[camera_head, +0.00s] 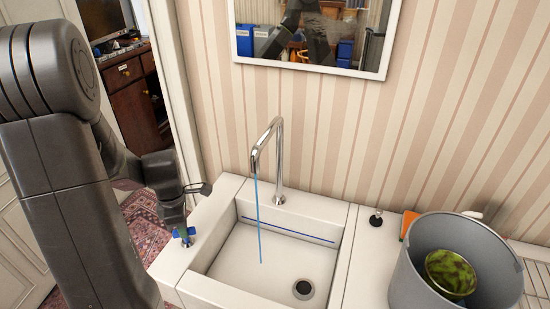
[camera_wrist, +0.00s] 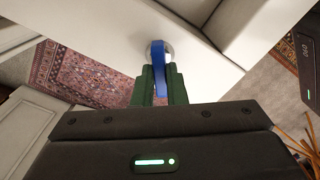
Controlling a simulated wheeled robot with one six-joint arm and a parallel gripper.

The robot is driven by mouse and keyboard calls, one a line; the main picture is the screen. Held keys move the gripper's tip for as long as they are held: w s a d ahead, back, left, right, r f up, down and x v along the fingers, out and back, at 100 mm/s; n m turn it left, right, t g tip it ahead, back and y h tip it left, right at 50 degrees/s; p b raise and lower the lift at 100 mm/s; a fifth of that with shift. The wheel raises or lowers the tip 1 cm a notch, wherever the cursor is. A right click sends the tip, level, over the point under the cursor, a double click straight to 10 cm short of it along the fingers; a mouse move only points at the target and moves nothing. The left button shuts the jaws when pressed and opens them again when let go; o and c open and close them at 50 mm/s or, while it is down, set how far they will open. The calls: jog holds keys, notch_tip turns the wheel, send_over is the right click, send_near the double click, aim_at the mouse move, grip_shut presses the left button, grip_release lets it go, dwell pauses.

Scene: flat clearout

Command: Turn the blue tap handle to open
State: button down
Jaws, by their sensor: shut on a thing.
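The blue tap handle (camera_head: 190,232) sits on the left rim of the white sink. In the wrist view the blue handle (camera_wrist: 158,62) points lengthwise between my two green fingers, with a round metal base behind it. My gripper (camera_head: 182,232) reaches down from the left and is shut on the handle; its fingertips also show in the wrist view (camera_wrist: 159,80). The chrome spout (camera_head: 279,150) stands at the back of the sink. A thin blue stream (camera_head: 259,220) runs from its mouth down into the basin.
The white sink (camera_head: 325,212) has a dark drain (camera_head: 303,288) and a blue line along its back wall. A grey pot (camera_head: 405,285) holding a green patterned object (camera_head: 450,272) stands at right. A mirror (camera_head: 384,70) hangs above. A patterned rug (camera_wrist: 85,75) lies below.

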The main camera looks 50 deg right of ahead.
jog(key=shift+n, duration=1.1)
jog(key=n, duration=0.3)
jog(key=shift+n, duration=0.7)
jog(key=n, duration=0.4)
jog(key=shift+b, duration=0.4)
jog(key=c, duration=1.3)
grip_release()
jog(key=shift+r, duration=0.15)
